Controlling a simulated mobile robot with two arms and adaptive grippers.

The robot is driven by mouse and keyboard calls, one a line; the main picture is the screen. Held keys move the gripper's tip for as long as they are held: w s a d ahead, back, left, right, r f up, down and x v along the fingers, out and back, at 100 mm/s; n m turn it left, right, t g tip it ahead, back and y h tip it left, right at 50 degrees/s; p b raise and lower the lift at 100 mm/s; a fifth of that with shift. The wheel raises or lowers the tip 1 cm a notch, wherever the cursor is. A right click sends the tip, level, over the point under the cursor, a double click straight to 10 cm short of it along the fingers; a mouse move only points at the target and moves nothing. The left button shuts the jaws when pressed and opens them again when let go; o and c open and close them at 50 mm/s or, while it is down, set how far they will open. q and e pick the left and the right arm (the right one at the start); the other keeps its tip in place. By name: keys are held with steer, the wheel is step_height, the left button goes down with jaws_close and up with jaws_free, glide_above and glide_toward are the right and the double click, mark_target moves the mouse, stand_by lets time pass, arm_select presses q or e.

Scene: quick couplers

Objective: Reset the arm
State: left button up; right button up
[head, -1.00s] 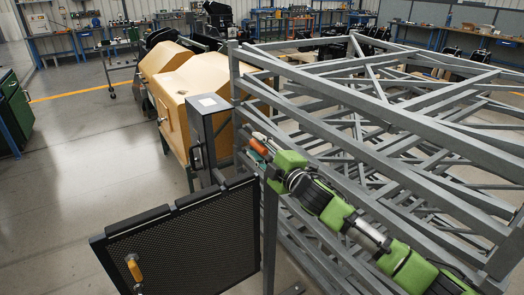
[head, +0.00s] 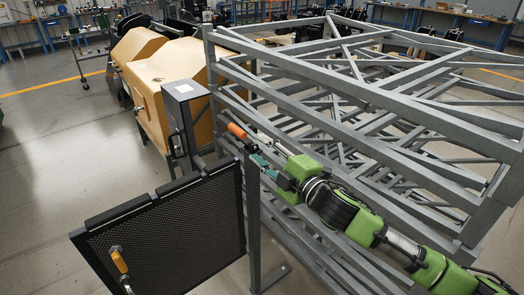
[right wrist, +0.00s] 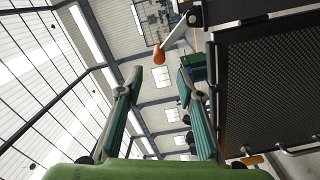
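My right arm comes in from the lower right in the head view. Its gripper (head: 262,162) has teal finger pads and is just below and right of an orange handle (head: 237,131). In the right wrist view the two fingers of my right gripper (right wrist: 158,80) stand wide apart with nothing between them. The orange handle (right wrist: 159,54) shows beyond the fingertips, on the end of a pale rod, apart from the fingers. My left gripper is in neither view.
A black mesh panel (head: 165,240) with a yellow handle (head: 118,260) stands at front left. A grey steel frame (head: 370,125) fills the right, close to my arm. Tan machine covers (head: 165,85) stand behind. The left floor is clear.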

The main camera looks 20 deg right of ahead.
stand_by(0.3)
steer(key=s+d+f+m+g+h, duration=0.1)
steer(key=d+f+m+g+h, duration=0.15)
steer(key=f, duration=0.85)
steer(key=s+d+f+m+g+h, duration=0.1)
steer(key=d+f+m, duration=0.25)
steer(key=f, duration=0.75)
steer(key=s+d+f+m+g+h, duration=0.15)
steer(key=d+f, duration=0.25)
steer(key=f, duration=0.7)
steer(key=s+d+f+m+g+h, duration=0.1)
steer(key=s+f+m+g, duration=0.1)
steer(key=s+f, duration=0.7)
steer(key=s+f+m+g, duration=0.2)
steer(key=s+f, duration=0.4)
steer(key=f, duration=0.6)
steer(key=s+a+f+m+g, duration=0.1)
steer(key=s+f, duration=0.4)
steer(key=s, duration=0.7)
steer(key=s+a+f+m+g, duration=0.2)
steer(key=s+f, duration=0.4)
steer(key=s, duration=0.7)
steer(key=s+a+f+m+g, duration=0.1)
steer(key=s+a+f+g, duration=0.2)
steer(key=s, duration=0.9)
step_height(320, 180, down, 2)
steer(key=shift+s+a+f+g, duration=0.25)
steer(key=shift+s+g, duration=0.1)
steer(key=shift+g, duration=0.15)
